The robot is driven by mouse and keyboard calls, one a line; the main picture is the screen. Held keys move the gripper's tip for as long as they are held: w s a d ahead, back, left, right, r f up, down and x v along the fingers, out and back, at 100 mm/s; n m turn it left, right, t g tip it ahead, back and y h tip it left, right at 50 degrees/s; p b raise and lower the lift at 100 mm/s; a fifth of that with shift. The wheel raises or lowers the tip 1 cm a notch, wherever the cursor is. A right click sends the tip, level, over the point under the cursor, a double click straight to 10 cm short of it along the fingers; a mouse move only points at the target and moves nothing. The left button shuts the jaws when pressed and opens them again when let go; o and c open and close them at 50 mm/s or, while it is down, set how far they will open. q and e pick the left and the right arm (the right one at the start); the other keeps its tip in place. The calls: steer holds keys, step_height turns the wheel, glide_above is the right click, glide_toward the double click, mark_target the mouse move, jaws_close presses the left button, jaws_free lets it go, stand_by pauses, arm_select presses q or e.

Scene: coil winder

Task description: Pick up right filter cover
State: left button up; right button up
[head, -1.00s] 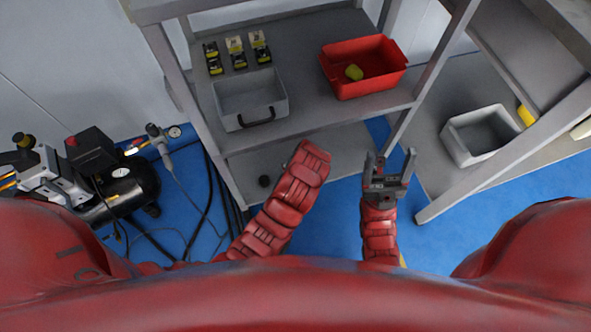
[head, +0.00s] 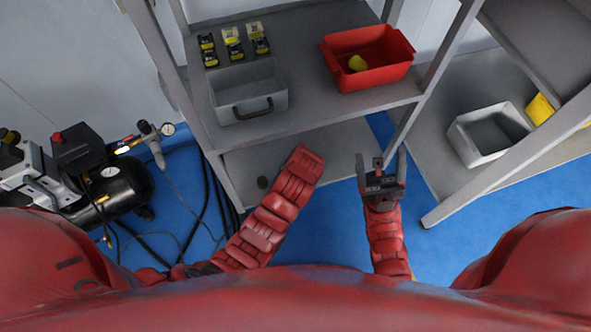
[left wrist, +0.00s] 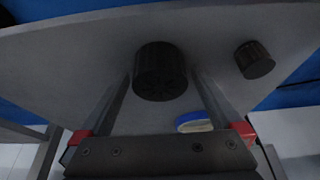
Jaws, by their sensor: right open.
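Two dark ridged round caps, which look like the filter covers, show in the left wrist view on a grey surface. One cap (left wrist: 160,72) is between the finger tips of my left gripper (left wrist: 160,85), whose fingers are spread. I cannot tell whether they touch it. The other cap (left wrist: 254,60) is to the right, outside the fingers. My right gripper (head: 381,162) is open and empty in front of the shelf.
The upper shelf (head: 300,112) holds a grey box (head: 248,98) with a handle, a red bin (head: 366,60) with a yellow item, and several small black-yellow parts (head: 232,42). A grey bin (head: 490,134) stands at right. A compressor (head: 115,182) with hoses is at left.

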arm_select(q)
steer(key=c, duration=1.3)
